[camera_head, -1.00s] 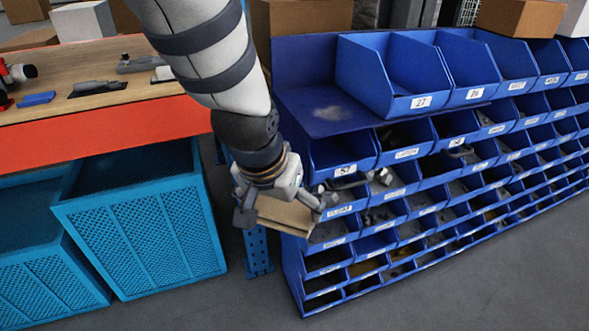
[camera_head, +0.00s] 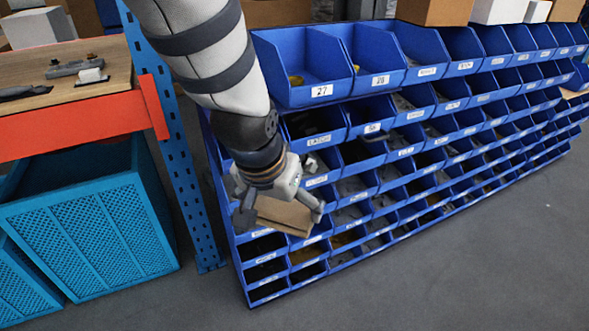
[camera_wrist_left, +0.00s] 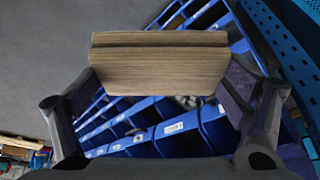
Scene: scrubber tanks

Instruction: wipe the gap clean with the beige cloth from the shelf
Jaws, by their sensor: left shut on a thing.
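My left gripper (camera_head: 281,214) is shut on the beige cloth (camera_head: 284,216), a flat folded block with a layered edge. The cloth also shows in the left wrist view (camera_wrist_left: 160,68), gripped between both fingers. Gripper and cloth hang in front of the left part of the blue bin rack (camera_head: 350,215); whether they touch it I cannot tell. The gap at the rack's upper left, beside bin 27 (camera_head: 300,75), is not visible now; my left arm covers that area. My right gripper is not in view.
A workbench (camera_head: 80,128) with an orange-red edge stands at left, with tools on top and turquoise crates (camera_head: 95,230) below. A perforated blue post (camera_head: 180,150) stands between bench and rack. Cartons (camera_head: 435,10) stand behind the rack. The grey floor in front is clear.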

